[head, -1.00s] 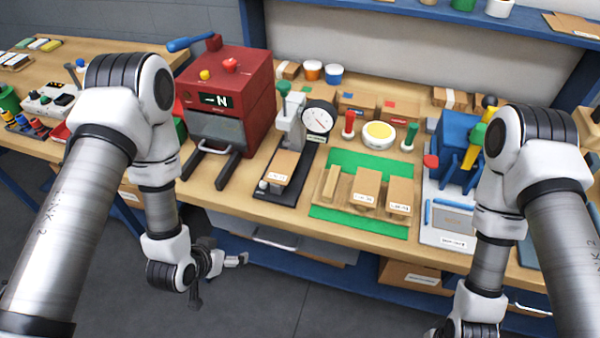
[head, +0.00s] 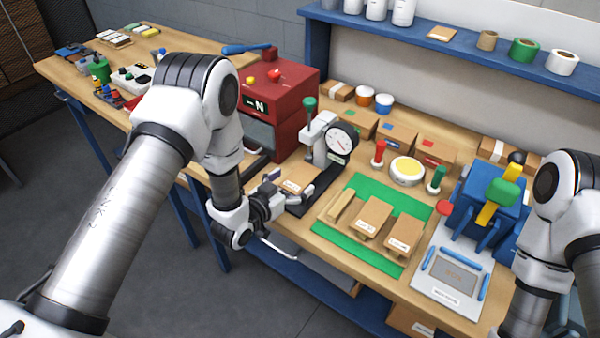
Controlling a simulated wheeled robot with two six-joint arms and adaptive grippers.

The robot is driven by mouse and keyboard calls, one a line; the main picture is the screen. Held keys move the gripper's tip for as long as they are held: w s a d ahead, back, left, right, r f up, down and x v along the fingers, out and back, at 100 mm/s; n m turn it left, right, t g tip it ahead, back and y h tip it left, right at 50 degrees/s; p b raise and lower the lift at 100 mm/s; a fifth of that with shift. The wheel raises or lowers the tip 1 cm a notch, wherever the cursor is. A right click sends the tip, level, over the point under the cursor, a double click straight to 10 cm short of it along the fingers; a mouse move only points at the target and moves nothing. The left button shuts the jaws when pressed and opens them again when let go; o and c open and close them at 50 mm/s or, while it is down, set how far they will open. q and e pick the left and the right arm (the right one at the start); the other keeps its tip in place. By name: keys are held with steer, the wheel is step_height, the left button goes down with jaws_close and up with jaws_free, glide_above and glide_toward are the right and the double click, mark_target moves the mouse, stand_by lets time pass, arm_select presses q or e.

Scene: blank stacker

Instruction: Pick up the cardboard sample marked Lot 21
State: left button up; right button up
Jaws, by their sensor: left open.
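A cardboard sample (head: 299,180) lies on the black base of the gauge stand (head: 322,150). Its label is too small to read. Several more cardboard pieces lie on the green mat (head: 386,183): a narrow strip (head: 342,206), a block (head: 373,216) and another block (head: 404,234). The blocks carry white labels that I cannot read, so I cannot tell which piece is Lot 21. My left gripper (head: 287,191) is open at the near side of the gauge stand, with its fingers close to the sample there. I cannot tell whether they touch it. My right gripper is out of view.
A red machine (head: 292,85) stands left of the gauge stand. A blue device (head: 484,210) with a yellow lever and a grey tray (head: 447,295) are right of the mat. Cardboard boxes (head: 397,137) line the back. A blue shelf (head: 470,46) runs above.

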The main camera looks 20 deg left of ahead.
arm_select(q)
steer(key=shift+w+d+f, duration=0.2)
steer(key=shift+w+d, duration=0.2)
steer(key=shift+w, duration=0.2)
steer(key=shift+w+d+f, duration=0.1)
steer(key=shift+w+f, duration=0.1)
steer(key=shift+w, duration=0.05)
steer(key=shift+s+a, duration=0.15)
steer(key=shift+a, duration=0.15)
steer(key=c, duration=0.5)
steer(key=shift+r, duration=0.1)
steer(key=c, duration=0.3)
steer(key=shift+d, duration=0.15)
steer(key=shift+c, duration=0.3)
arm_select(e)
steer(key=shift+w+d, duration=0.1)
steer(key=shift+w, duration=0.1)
